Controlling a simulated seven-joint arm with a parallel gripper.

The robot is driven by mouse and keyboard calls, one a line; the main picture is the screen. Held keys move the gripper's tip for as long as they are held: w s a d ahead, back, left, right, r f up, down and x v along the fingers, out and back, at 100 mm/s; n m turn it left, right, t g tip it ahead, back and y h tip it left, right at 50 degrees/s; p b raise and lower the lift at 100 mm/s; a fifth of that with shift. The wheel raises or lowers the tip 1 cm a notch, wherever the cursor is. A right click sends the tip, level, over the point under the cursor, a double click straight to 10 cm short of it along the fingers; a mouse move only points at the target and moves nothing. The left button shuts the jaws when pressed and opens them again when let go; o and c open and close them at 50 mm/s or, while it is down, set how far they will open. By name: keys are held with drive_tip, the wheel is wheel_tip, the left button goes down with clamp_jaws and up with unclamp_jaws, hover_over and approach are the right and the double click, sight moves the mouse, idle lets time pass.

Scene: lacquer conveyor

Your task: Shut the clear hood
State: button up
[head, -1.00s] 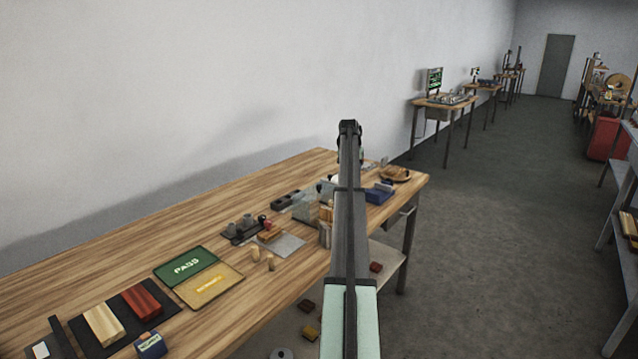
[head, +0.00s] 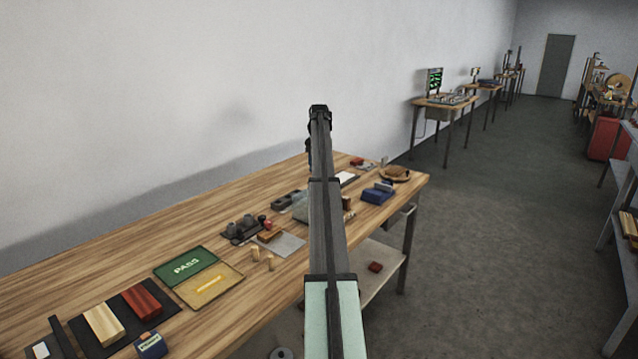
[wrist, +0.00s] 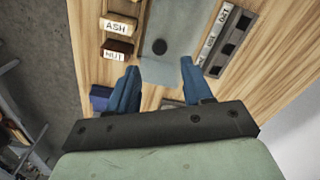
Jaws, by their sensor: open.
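The clear hood shows in the wrist view as a greyish see-through panel (wrist: 170,20) with a dark round knob (wrist: 159,46). The panel lies beyond and between my fingertips. My gripper (wrist: 159,67) is open and empty, its two blue fingers spread over the bench with the knob just ahead of the gap. I cannot tell if a finger touches the panel. In the head view my arm covers most of the hood; only a pale edge (head: 300,212) shows left of it. How far the hood is tilted cannot be told.
Blocks labelled ASH (wrist: 117,24) and NUT (wrist: 117,49) stand left of the panel in the wrist view. A dark slotted rack (wrist: 232,40) lies to its right. A blue box (head: 377,194) and a round wooden dish (head: 396,174) sit near the bench's far end.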

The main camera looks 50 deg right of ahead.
drive_tip(key=shift+f, duration=3.5)
clamp_jaws()
